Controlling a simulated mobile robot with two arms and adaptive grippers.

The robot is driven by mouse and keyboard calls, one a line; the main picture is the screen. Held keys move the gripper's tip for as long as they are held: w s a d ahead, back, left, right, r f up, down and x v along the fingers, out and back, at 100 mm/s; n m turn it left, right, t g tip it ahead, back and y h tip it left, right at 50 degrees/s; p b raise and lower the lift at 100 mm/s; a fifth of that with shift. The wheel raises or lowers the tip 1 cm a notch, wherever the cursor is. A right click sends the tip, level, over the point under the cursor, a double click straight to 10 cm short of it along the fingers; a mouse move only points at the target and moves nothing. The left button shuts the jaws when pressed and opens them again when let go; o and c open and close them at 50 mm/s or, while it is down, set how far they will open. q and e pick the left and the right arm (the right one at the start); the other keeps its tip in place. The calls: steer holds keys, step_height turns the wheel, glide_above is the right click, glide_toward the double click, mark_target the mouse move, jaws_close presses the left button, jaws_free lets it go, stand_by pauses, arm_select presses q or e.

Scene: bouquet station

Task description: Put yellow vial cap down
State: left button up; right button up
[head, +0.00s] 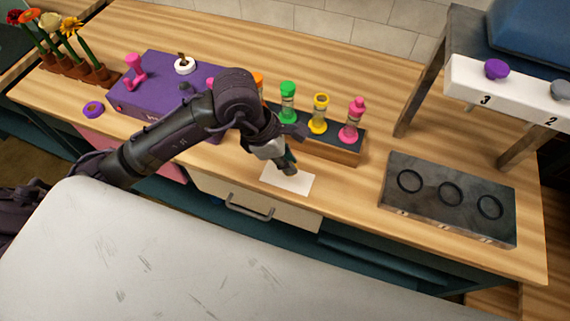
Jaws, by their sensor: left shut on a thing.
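My left gripper (285,163) points down just above a white card (290,181) at the front of the wooden counter. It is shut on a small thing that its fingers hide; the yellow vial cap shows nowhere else. The yellow vial (320,115) stands upright in the dark rack behind the gripper, with an open-looking rim at its top. A green vial (288,103) and a pink vial (352,121) stand capped on either side of it. An orange vial (258,82) is partly hidden by my arm. My right gripper is out of view.
A purple box (157,70) with pink parts is at the left, and a purple ring (93,109) lies before it. A grey plate (447,199) with three dark rings is at the right. A raised white shelf (522,96) holds a purple cap (496,69). Flowers stand far left.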

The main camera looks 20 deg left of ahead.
mark_target(285, 177)
arm_select(q)
steer(key=shift+w+a+f, duration=0.25)
steer(key=shift+a+f, duration=0.1)
steer(key=shift+f, duration=0.1)
step_height(285, 177, down, 3)
steer(key=shift+f+p, duration=0.15)
steer(key=shift+p, duration=0.55)
steer(key=shift+f, duration=0.15)
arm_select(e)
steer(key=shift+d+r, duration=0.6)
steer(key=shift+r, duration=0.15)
arm_select(q)
steer(key=shift+f, duration=0.15)
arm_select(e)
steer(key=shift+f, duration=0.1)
arm_select(q)
steer(key=shift+f+b, duration=0.1)
steer(key=shift+b, duration=0.2)
steer(key=o, duration=0.7)
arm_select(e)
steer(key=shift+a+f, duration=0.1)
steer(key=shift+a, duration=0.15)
